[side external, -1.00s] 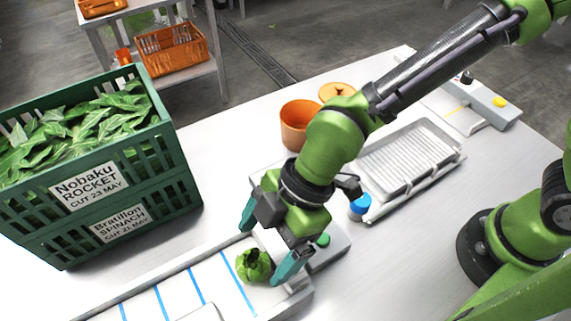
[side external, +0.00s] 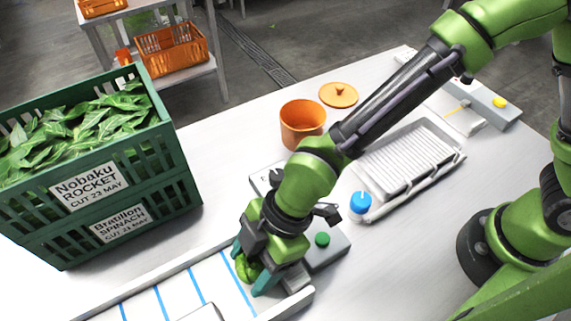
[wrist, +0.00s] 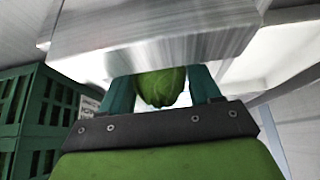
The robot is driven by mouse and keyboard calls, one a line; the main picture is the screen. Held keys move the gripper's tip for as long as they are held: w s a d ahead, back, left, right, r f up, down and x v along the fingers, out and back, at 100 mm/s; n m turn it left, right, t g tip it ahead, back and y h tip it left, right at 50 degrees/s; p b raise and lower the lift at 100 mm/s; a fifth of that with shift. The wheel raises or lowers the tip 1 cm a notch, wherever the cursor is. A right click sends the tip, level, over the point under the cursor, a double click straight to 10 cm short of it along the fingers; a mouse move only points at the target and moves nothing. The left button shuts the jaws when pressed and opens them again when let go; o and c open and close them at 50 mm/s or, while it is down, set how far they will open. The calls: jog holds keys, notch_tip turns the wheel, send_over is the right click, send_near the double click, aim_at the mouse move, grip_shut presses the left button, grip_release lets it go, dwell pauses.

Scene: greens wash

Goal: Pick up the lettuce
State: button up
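The lettuce (side external: 246,268) is a small round green head at the right end of the white, blue-striped tray (side external: 173,292). My gripper (side external: 251,268) points down over it, with one teal finger on each side. In the wrist view the lettuce (wrist: 162,88) fills the space between the two fingertips (wrist: 162,82), and both fingers appear to touch its sides. The gripper looks shut on it. The lettuce is partly hidden by the fingers in the side view. It appears to be still down at the tray, with no clear gap visible beneath it.
Green crates of leaves (side external: 100,200) stand at the left. An orange pot (side external: 302,124) and its lid (side external: 338,94) are behind my arm. A ribbed metal tray (side external: 410,160) and a blue knob (side external: 360,202) lie to the right. A green button (side external: 322,239) is close beside my gripper.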

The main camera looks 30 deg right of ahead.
jog(key=c, duration=0.4)
